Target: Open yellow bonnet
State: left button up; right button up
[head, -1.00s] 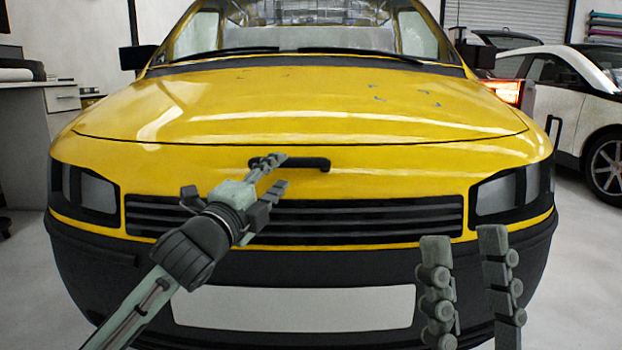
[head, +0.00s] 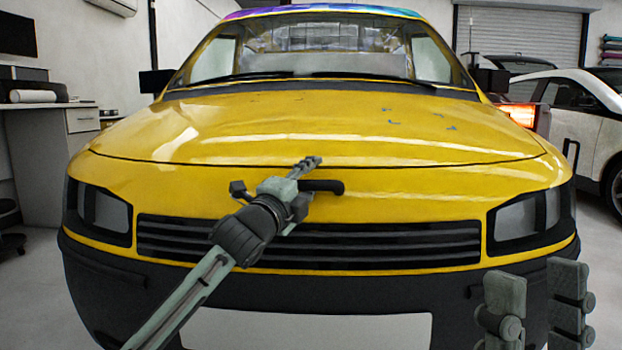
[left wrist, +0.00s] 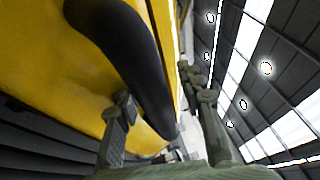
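The yellow bonnet (head: 330,125) is down on the front of the yellow vehicle, its front seam looking closed. A black handle (head: 328,186) sits just below the seam, above the grille. My left gripper (head: 308,182) is at the handle's left part, with one finger above it and one below. In the left wrist view the fingers (left wrist: 162,118) are spread apart and the black handle (left wrist: 122,50) runs down between them. Contact cannot be made out. My right gripper (head: 535,295) is open and empty, low at the right, in front of the bumper.
The dark grille (head: 400,242) and bumper (head: 370,290) lie below the handle. A headlight stands at each side. A white car (head: 585,105) is parked behind right. A desk (head: 45,150) stands at the left. Bare floor shows on both sides.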

pick_arm(q)
jog(key=shift+c, duration=0.6)
grip_shut()
